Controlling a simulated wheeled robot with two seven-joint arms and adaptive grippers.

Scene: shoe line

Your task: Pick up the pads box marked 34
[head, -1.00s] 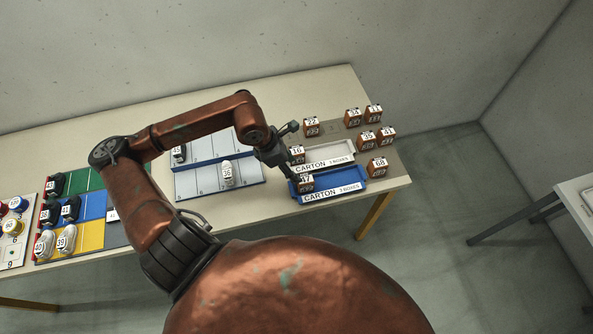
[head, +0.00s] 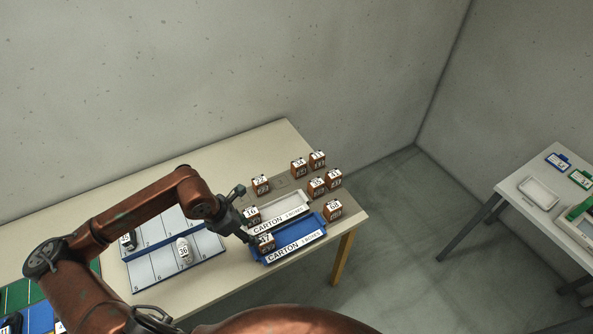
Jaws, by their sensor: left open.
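The pads box marked 34 (head: 299,169) is a small brown box with a white top label. It stands on the grey mat at the far right part of the table, just left of a box marked 31 or similar (head: 317,160). My left gripper (head: 249,237) is open beside the box marked 47 (head: 265,243), which sits in the left end of the blue carton (head: 293,248). The gripper is well to the front and left of box 34. Its fingertips are small and partly hidden. My right gripper is not in view.
A white carton tray (head: 280,213) lies between the blue carton and the back boxes. Boxes marked 22 (head: 261,184), 16 (head: 252,215), 35 (head: 317,187) and 68 (head: 333,210) stand around. A shoe board (head: 155,270) is left. Another table (head: 515,190) stands right.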

